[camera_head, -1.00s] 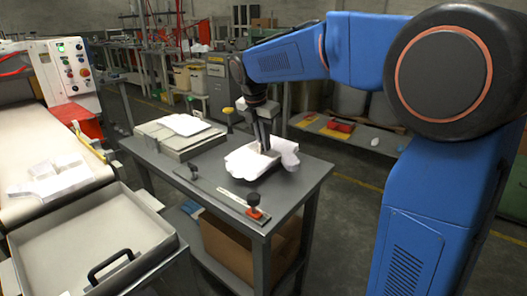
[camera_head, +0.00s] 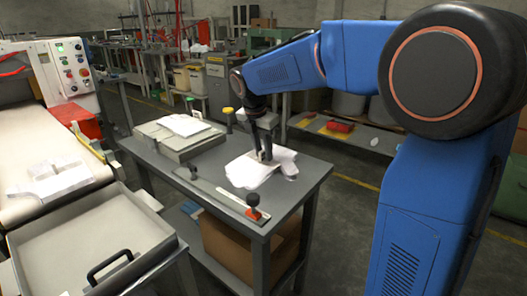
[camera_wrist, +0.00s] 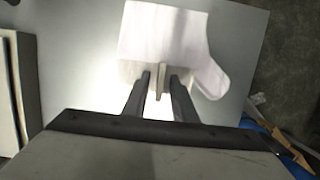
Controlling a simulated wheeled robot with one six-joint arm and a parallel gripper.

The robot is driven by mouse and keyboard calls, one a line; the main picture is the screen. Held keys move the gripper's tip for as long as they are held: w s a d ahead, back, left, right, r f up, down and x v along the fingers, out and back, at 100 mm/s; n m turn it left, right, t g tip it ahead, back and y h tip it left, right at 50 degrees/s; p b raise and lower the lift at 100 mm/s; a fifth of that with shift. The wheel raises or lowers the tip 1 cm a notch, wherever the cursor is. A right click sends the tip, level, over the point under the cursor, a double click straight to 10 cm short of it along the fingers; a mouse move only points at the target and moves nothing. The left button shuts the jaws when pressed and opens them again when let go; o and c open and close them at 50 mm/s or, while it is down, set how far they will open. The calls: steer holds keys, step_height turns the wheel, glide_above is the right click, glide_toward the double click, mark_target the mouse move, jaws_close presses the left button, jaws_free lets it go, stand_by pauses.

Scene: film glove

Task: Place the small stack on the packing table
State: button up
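The small stack of white film gloves (camera_head: 254,170) lies on the grey packing table (camera_head: 290,200), right of its middle. In the wrist view the stack (camera_wrist: 165,35) looks like a flat glove shape with a thumb at the right. A narrow beige tab (camera_wrist: 162,82) shows at its near edge, between my fingertips. My gripper (camera_head: 264,157) points down at the stack. In the wrist view my gripper's fingers (camera_wrist: 161,80) stand apart, with gaps on both sides of the tab. Contact between fingertips and stack cannot be told.
A grey block topped with white sheets (camera_head: 180,130) is at the table's back left. A flat bar with a red-and-black knob (camera_head: 253,205) lies along the front. A conveyor (camera_head: 30,140) with more white gloves and an empty grey tray (camera_head: 90,240) stand left.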

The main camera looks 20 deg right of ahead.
mark_target(259, 165)
steer(key=v, duration=1.2)
steer(key=s+d+f+m+t+y, duration=0.1)
steer(key=s+d+f+m, duration=0.25)
steer(key=s+m, duration=0.4)
steer(key=s+d+f+m, duration=0.2)
steer(key=s+d+m, duration=0.25)
steer(key=s, duration=0.55)
steer(key=s+d+f+m+t+y, duration=0.1)
steer(key=s+f+m+t, duration=0.1)
steer(key=s+f+m, duration=1)
steer(key=s+m, duration=0.1)
steer(key=s, duration=0.2)
steer(key=shift+s+d, duration=0.3)
steer(key=shift+d, duration=0.1)
steer(key=shift+a+f, duration=0.1)
